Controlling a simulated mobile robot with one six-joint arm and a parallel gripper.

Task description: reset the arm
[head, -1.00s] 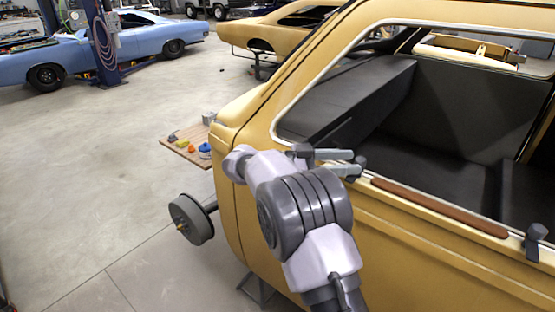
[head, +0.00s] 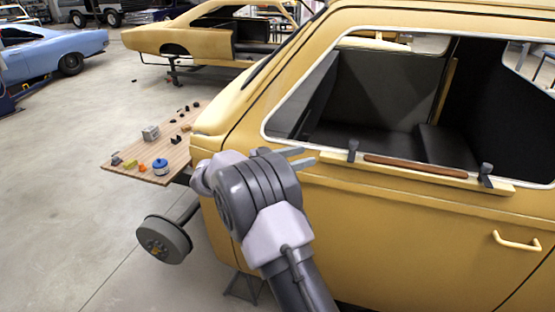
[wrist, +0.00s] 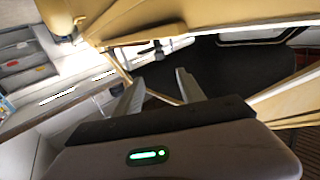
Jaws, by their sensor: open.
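My gripper (head: 310,155) is beside the yellow car shell (head: 375,215), at the lower left of its side window opening. Its two grey fingers are apart with nothing between them. In the wrist view my gripper (wrist: 158,84) also shows spread, empty fingers below a yellow body edge. My arm is bent at the middle bottom of the head view. A dark grey clamp (head: 352,150) stands on the sill just right of the fingertips, apart from them. Whether the fingers touch the shell cannot be told.
A brown strip (head: 415,167) and a second clamp (head: 486,174) are along the sill. A wooden board (head: 178,157) with several small items and a wheel hub (head: 164,240) stand left of the shell. Another yellow shell (head: 190,45) is behind. The floor at left is clear.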

